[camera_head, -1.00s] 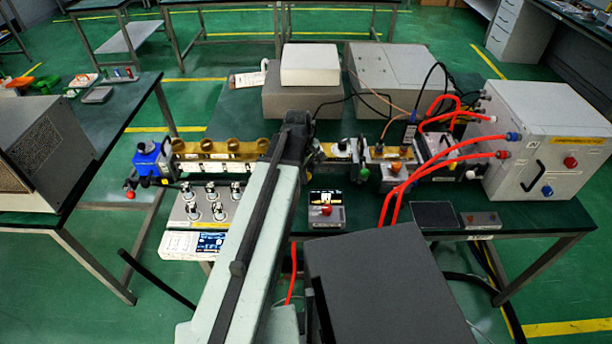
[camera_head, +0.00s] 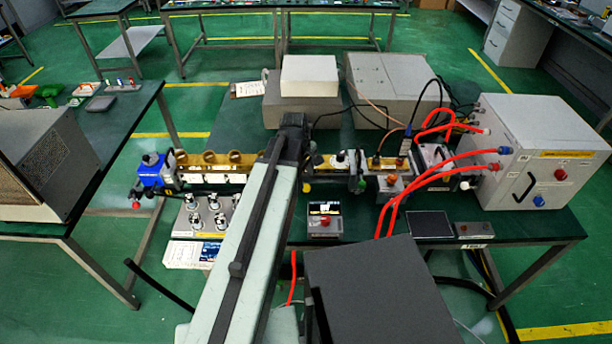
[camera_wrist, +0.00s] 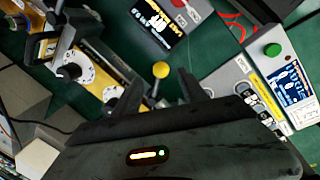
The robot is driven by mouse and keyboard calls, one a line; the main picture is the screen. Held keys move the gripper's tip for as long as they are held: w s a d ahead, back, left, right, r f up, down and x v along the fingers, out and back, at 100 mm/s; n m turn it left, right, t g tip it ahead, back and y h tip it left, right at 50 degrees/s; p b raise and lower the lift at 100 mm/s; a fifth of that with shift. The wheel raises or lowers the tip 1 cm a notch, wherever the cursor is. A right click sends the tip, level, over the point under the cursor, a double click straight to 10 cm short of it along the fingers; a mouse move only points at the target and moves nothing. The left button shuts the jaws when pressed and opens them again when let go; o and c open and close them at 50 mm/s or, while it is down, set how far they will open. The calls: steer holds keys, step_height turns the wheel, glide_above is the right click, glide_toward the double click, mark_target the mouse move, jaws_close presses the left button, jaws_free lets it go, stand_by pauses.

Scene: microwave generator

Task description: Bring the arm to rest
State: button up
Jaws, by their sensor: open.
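My arm (camera_head: 245,240) reaches forward from the bottom of the head view over the middle of the bench. Its far end hides my gripper there and part of the brass waveguide line. In the wrist view my gripper (camera_wrist: 165,90) is open, with its two dark fingers apart and no object held between them. A yellow knob (camera_wrist: 161,69) shows in the gap between the fingers, beyond them. I cannot tell how far the fingers are from it.
The waveguide line (camera_head: 212,170) runs across the bench. A grey box (camera_head: 545,150) with red cables stands at the right. Grey cases (camera_head: 400,85) stand behind.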

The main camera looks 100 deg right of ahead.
step_height(320, 180, up, 2)
steer(key=shift+w+a+r+p, duration=0.15)
steer(key=shift+p, duration=0.3)
